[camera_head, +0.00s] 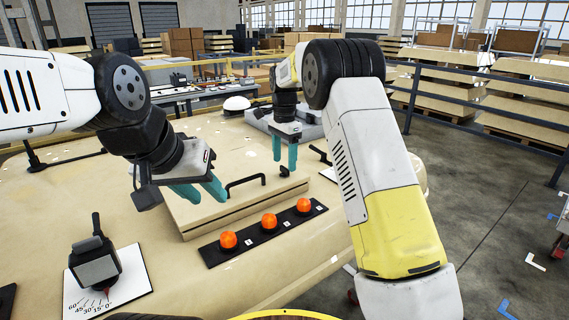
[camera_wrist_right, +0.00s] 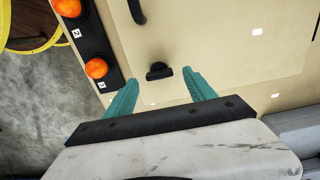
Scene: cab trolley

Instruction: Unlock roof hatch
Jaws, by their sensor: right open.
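The roof hatch (camera_head: 200,208) is a raised beige panel on the cab roof with a black bar handle (camera_head: 245,183). A small black latch (camera_head: 284,171) sits on the panel beyond the handle; in the right wrist view the latch (camera_wrist_right: 158,71) shows ahead of my fingers, near the middle of the gap. My right gripper (camera_head: 285,160) is open and empty above the latch; its two teal fingers also show in the right wrist view (camera_wrist_right: 160,90). My left gripper (camera_head: 207,196) hangs at the left of the handle, its teal fingers apart with nothing visible between them.
A black strip with three orange buttons (camera_head: 269,222) lies along the hatch's near side. A black lever with a marked angle plate (camera_head: 137,282) stands at the lower left. Another black lever (camera_head: 318,154) is right of my right gripper. A dark railing (camera_head: 480,95) runs behind.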

